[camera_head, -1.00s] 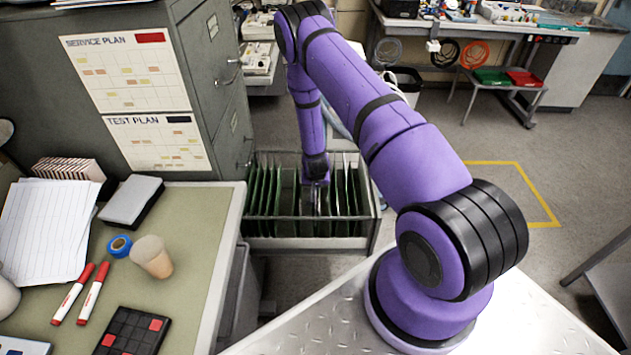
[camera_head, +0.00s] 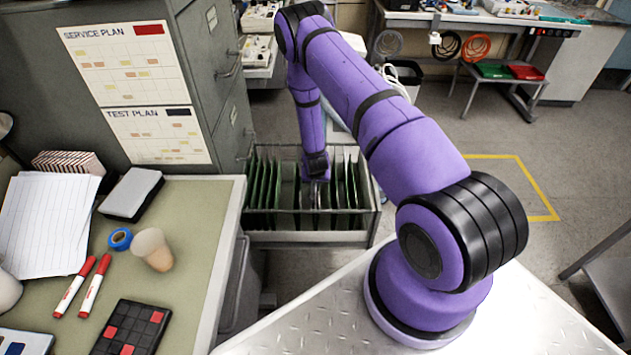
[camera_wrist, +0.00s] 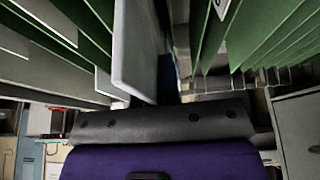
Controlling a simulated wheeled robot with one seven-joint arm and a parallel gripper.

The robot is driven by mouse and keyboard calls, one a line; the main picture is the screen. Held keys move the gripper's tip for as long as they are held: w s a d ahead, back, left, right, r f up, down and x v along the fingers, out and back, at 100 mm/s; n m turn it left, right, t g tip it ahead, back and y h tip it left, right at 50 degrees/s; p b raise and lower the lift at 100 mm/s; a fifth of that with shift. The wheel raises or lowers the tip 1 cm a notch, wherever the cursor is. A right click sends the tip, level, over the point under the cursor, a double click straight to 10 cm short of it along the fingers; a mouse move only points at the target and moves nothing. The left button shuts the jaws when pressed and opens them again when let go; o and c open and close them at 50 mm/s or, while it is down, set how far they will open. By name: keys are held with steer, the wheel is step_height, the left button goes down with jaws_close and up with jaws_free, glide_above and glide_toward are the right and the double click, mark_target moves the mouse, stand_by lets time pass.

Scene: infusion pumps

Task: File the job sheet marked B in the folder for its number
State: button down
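An open file drawer (camera_head: 308,238) holds several green hanging folders (camera_head: 265,188) on the left and more on the right. My gripper (camera_head: 317,193) points down into the drawer, in the gap between the two groups. The wrist view shows green folders (camera_wrist: 262,35) on both sides of it. A pale flat panel (camera_wrist: 138,50) stands close in front of the dark palm; I cannot tell whether it is a sheet or a finger. My fingertips are not clear, and no letter B or folder number is readable.
Open floor (camera_head: 440,140) lies to the right.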

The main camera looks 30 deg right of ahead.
steer(key=shift+f, duration=0.35)
stand_by(0.4)
steer(key=c, duration=1.3)
jaws_free()
steer(key=shift+o, duration=0.2)
steer(key=v, duration=1)
steer(key=shift+s+a+r, duration=0.15)
steer(key=shift+s+r, duration=0.05)
steer(key=shift+r, duration=0.15)
